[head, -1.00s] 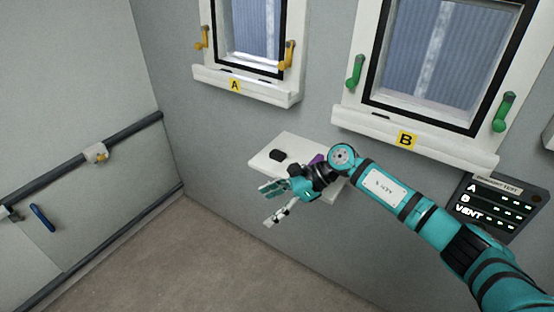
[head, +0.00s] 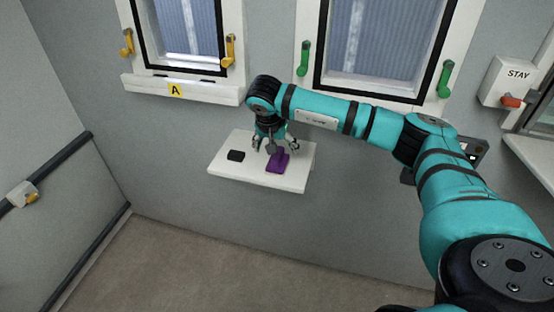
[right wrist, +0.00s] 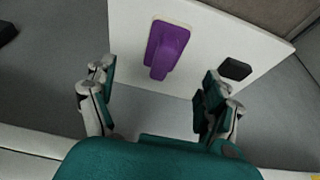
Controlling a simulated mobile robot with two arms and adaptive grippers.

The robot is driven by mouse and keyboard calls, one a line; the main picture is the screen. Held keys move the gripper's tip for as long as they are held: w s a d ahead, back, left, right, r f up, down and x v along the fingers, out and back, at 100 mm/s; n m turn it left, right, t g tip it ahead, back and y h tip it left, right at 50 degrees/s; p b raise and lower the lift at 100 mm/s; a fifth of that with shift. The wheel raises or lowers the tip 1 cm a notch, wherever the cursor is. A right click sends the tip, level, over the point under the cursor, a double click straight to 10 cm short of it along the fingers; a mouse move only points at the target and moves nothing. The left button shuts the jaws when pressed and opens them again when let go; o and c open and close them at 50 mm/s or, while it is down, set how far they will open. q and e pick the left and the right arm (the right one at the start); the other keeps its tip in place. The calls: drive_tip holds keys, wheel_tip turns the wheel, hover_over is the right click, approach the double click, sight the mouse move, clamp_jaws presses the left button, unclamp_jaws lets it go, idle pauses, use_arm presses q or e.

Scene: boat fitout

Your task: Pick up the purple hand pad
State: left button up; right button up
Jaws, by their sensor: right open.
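The purple hand pad (head: 278,163) lies on a small white wall shelf (head: 232,171), right of its middle. My right gripper (head: 268,146) is above the back of the shelf, close to the pad, pointing down. In the right wrist view the purple hand pad (right wrist: 166,48) lies ahead of the open fingers, between their lines, with a raised grip along its top. The right gripper (right wrist: 158,95) is open and empty, apart from the pad. My left gripper is not in view.
A small black block (head: 236,155) sits on the shelf left of the pad; it also shows in the right wrist view (right wrist: 235,69). Window A's sill (head: 180,89) and yellow handles are above left.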

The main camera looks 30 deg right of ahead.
sight(280, 154)
drive_tip(key=x, duration=0.2)
drive_tip(key=shift+w+d+f, duration=0.1)
drive_tip(key=shift+f, duration=0.3)
drive_tip(key=x, duration=0.2)
drive_tip(key=p+x, duration=0.1)
drive_tip(key=x, duration=0.1)
drive_tip(key=shift+w+a+f+p, duration=0.1)
drive_tip(key=shift+a+p, duration=0.1)
drive_tip(key=shift+p, duration=0.1)
drive_tip(key=shift+w+d+f, duration=0.15)
drive_tip(key=shift+d+f, duration=0.05)
drive_tip(key=shift+f, duration=0.35)
drive_tip(key=shift+r, duration=0.1)
drive_tip(key=c, duration=1.3)
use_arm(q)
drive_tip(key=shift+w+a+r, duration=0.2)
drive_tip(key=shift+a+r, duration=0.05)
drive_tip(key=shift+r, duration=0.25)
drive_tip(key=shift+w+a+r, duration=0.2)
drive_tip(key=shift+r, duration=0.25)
use_arm(e)
drive_tip(key=shift+r, duration=0.1)
